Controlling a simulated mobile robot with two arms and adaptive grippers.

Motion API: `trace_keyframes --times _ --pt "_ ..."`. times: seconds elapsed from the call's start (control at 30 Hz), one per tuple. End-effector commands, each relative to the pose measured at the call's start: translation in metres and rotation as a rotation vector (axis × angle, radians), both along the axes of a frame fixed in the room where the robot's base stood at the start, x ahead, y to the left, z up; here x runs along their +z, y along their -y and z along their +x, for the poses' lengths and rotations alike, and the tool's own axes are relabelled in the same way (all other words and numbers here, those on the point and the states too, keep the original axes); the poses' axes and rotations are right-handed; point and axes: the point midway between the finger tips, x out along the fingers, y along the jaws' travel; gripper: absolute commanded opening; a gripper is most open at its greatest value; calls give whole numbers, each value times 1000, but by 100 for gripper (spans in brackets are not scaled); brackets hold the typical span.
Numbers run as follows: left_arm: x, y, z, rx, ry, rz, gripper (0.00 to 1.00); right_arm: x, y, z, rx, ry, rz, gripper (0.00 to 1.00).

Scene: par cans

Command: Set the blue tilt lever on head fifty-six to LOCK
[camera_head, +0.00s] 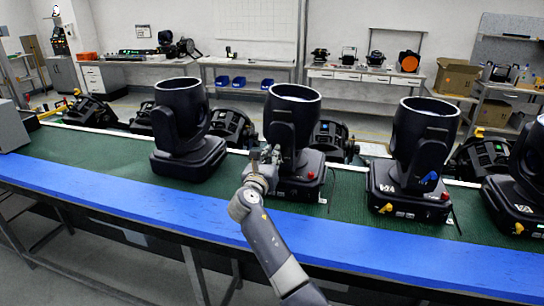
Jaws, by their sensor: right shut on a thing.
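The middle moving head (292,103) stands upright on the green belt, its can mouth facing up. I cannot read its number, so I cannot tell whether it is head fifty-six. My right gripper (268,156) is at the lower left of its yoke, shut on a small part there. That part looks to be the blue tilt lever, but the fingers hide it and its position. A red knob (310,175) shows on the base. The head to its right (425,130) has a visible blue lever (428,178) on its yoke. My left gripper is not in view.
Another head (181,110) stands to the left and one (526,165) at the right edge. Several black lamps lie behind the row. A blue front edge (160,207) borders the green belt (90,165). The belt is clear at front left.

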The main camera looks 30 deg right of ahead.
Motion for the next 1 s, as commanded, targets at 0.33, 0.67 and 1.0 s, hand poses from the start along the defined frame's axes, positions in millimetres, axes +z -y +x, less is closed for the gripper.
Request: trace_keyframes --times 0.33,0.67,1.0 --pt "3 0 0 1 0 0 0 3 5 -6 0 180 154 0" --pt "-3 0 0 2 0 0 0 4 12 -14 -1 419 359 0" --pt "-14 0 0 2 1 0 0 1 18 -20 -1 630 542 0"
